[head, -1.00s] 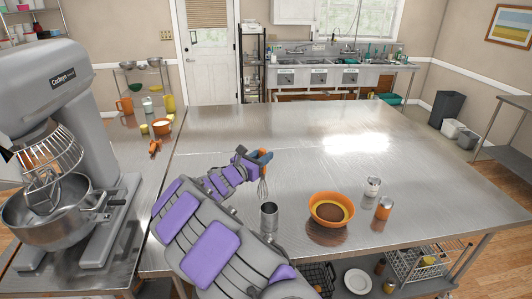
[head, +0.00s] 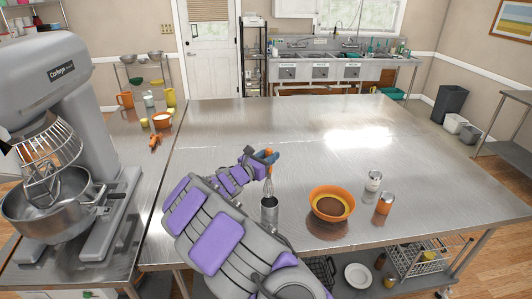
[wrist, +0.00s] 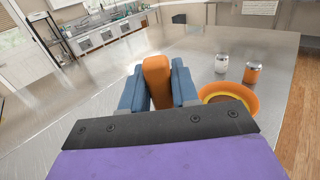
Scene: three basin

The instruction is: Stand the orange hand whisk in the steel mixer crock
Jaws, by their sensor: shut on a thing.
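The orange hand whisk (head: 268,187) hangs wires-down, close to upright, from my gripper (head: 267,157). My gripper is shut on its orange handle, which also shows between the two blue fingers in the wrist view (wrist: 157,80). The steel crock (head: 269,214), a small open cylinder, stands upright on the steel table. In the head view the wires' lower end meets the crock's mouth. I cannot tell whether the tip is inside or just above or behind the rim. The crock is hidden in the wrist view.
An orange bowl (head: 331,219) stands close to the right of the crock. A white-labelled can (head: 374,181) and an orange-labelled jar (head: 385,203) stand further right. A large stand mixer (head: 60,150) is on the left counter. The table's far middle is clear.

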